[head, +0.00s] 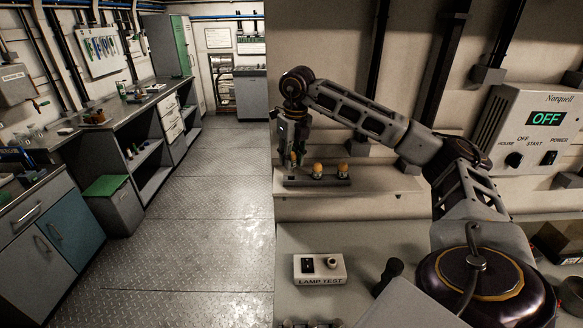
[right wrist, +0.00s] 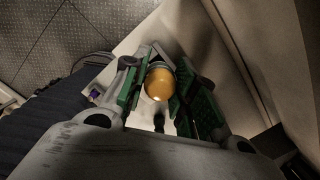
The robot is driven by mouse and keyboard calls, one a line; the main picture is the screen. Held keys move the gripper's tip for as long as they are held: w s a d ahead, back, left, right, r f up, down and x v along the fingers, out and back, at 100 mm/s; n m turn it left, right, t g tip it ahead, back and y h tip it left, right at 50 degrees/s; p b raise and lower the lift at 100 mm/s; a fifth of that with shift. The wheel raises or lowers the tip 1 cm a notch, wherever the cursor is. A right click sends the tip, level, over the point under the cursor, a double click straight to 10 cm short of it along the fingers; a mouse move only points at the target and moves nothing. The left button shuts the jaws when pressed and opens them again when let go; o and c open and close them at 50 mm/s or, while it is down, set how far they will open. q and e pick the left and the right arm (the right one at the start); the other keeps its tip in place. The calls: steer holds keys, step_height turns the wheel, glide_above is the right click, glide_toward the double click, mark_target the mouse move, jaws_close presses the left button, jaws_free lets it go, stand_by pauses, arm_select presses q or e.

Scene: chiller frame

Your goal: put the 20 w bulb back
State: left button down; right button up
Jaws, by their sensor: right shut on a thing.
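My right gripper (head: 291,150) points down over the left end of a dark bulb rack (head: 330,182) on the pale ledge. It is shut on a bulb with an amber top. In the right wrist view the amber bulb (right wrist: 159,83) sits between the green finger pads (right wrist: 158,92). Two more amber-topped bulbs stand upright in the rack, one in the middle (head: 317,169) and one at the right (head: 343,169). I cannot read any wattage, and I cannot tell whether the held bulb's base is in the rack. My left gripper is not in view.
A white lamp test box (head: 320,269) sits on the grey bench below the ledge. A Norquell control box (head: 530,133) reading OFF is on the wall at right. The floor at left is clear, beside a long workbench (head: 130,110).

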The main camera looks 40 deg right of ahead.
steer(key=shift+f, duration=0.1)
steer(key=shift+f+p, duration=0.3)
steer(key=shift+f, duration=1.5)
steer(key=shift+f, duration=0.1)
steer(key=o, duration=0.9)
